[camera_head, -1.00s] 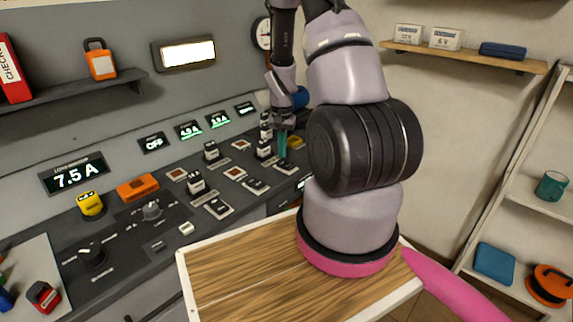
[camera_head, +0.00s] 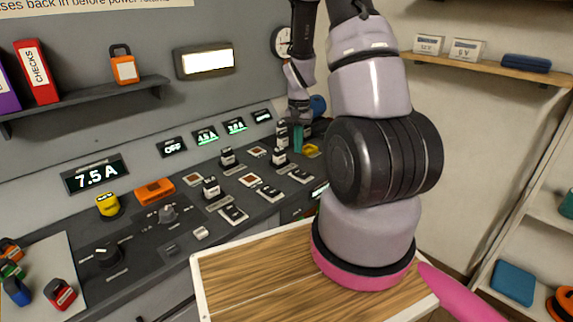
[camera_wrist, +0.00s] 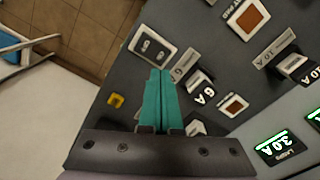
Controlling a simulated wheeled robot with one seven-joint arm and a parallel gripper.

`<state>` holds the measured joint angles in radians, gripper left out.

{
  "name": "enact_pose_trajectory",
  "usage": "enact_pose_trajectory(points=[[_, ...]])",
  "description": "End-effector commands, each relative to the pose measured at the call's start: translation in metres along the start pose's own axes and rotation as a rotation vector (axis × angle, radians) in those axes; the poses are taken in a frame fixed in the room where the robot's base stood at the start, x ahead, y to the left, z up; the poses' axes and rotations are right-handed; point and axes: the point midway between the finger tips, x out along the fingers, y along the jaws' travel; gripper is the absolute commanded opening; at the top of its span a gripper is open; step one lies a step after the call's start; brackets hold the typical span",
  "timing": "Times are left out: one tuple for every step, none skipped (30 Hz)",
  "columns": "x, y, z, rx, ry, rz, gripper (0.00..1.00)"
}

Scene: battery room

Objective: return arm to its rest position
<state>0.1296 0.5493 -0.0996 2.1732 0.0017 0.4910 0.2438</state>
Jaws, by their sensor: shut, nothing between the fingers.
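My arm rises from its pink-ringed base on the wooden-topped surface (camera_head: 250,285) and reaches over toward the control panel in the head view. My gripper (camera_head: 298,140) points down near the right end of the panel (camera_head: 135,232). In the wrist view its teal fingers (camera_wrist: 157,90) lie together with nothing between them. They are above the panel, near a switch plate (camera_wrist: 152,47) and a block marked 6 A (camera_wrist: 200,88). I cannot tell the exact gap to the panel.
Several breaker blocks and switches stand on the panel around the gripper. A yellow piece (camera_wrist: 116,100) lies near the panel's edge. A wall shelf (camera_head: 490,70) is at the upper right, and a shelving unit (camera_head: 535,215) stands at the right. Open floor shows beside the panel.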

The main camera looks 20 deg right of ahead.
Motion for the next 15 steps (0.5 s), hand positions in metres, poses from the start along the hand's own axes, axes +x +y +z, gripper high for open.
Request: enact_pose_trajectory(points=[[0.000, 0.000, 0.000, 0.000, 0.000, 0.000, 0.00], [0.000, 0.000, 0.000, 0.000, 0.000, 0.000, 0.00], [0.000, 0.000, 0.000, 0.000, 0.000, 0.000, 0.00], [0.000, 0.000, 0.000, 0.000, 0.000, -0.001, 0.00], [-0.002, -0.001, 0.000, -0.001, 0.002, -0.002, 0.00], [-0.006, -0.002, 0.000, -0.002, 0.006, -0.006, 0.00], [-0.010, -0.003, 0.001, -0.004, 0.010, -0.010, 0.00], [-0.017, -0.004, 0.002, -0.007, 0.016, -0.017, 0.00], [-0.028, -0.007, 0.004, -0.012, 0.025, -0.028, 0.00], [-0.039, -0.009, 0.005, -0.016, 0.034, -0.038, 0.00], [-0.051, -0.012, 0.007, -0.022, 0.046, -0.051, 0.00], [-0.069, -0.015, 0.011, -0.032, 0.061, -0.068, 0.00], [-0.083, -0.017, 0.015, -0.039, 0.073, -0.082, 0.00], [-0.097, -0.019, 0.019, -0.047, 0.087, -0.097, 0.00], [-0.116, -0.022, 0.026, -0.058, 0.103, -0.117, 0.00]])
